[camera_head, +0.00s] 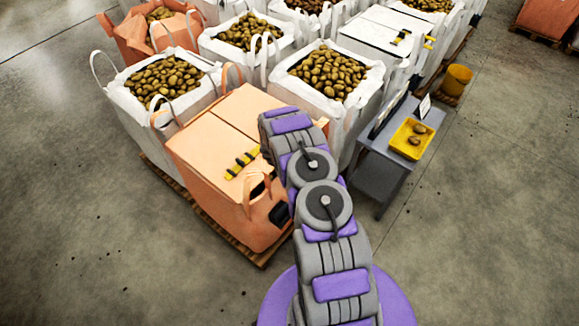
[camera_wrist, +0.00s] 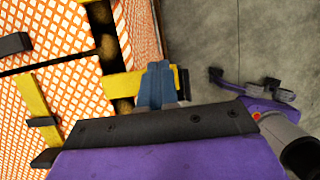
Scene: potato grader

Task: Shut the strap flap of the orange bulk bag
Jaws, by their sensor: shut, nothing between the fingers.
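The orange bulk bag (camera_head: 207,149) stands on a wooden pallet at the centre left of the head view. Its top is mostly covered, with a yellow and black strap (camera_head: 242,163) lying across it. In the wrist view the bag's orange mesh (camera_wrist: 60,40) is close up, with a dark gap showing potatoes (camera_wrist: 108,45). A yellow strap flap (camera_wrist: 122,83) reaches to my gripper (camera_wrist: 158,70), whose blue-grey fingers are together and empty. The fingers overlap the flap in the picture; I cannot tell whether they touch it. In the head view my arm hides the bag's right side.
White bags of potatoes (camera_head: 115,100) stand behind and beside the orange bag. A grey table (camera_head: 383,152) with a yellow tray (camera_head: 400,143) stands to the right, and a yellow bucket (camera_head: 457,79) farther off. The concrete floor is clear at left and lower right.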

